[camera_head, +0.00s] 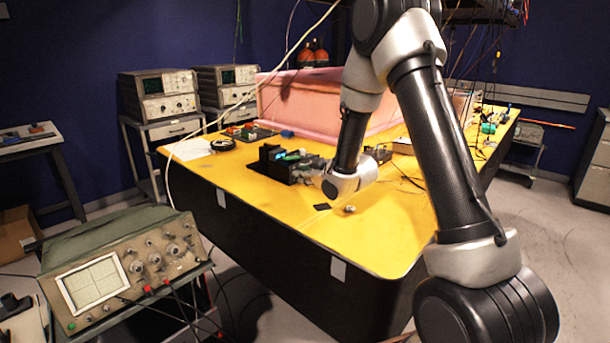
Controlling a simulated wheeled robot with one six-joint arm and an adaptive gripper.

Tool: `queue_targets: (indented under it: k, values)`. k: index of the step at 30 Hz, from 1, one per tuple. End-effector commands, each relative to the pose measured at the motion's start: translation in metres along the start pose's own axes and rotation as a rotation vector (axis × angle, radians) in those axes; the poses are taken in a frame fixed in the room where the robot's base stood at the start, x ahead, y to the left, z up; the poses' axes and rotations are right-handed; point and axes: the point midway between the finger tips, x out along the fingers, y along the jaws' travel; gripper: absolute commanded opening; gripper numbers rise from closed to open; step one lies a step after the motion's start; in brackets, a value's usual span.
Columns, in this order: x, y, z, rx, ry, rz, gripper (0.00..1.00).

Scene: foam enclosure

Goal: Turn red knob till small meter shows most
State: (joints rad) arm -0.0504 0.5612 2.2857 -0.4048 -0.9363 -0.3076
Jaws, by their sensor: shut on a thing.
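A small black device (272,156) stands on the yellow tabletop left of the middle. A lit cyan-green patch (286,156) shows on it, perhaps the small meter; its reading is too small to make out. My gripper (303,168) reaches in from the right, low over the table against the device's right side. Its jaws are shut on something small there. The red knob itself is not visible and appears hidden by the gripper, so its angle cannot be told.
The yellow table (385,235) has a pink foam wall (325,105) behind the device. A black box (377,154) and cables lie to the right. A large oscilloscope (122,265) stands on a cart at front left. The table's front right is mostly clear.

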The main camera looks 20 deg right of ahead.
Motion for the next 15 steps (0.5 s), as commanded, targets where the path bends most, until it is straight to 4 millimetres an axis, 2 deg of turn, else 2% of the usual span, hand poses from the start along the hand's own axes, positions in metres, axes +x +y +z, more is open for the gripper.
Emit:
queue_targets:
  k: [6,15]
  values:
    - [0.0002,-0.0027,0.0000,-0.128,0.000,0.050,0.00]
    - [-0.0001,-0.0021,0.0001,-0.138,0.000,0.056,0.00]
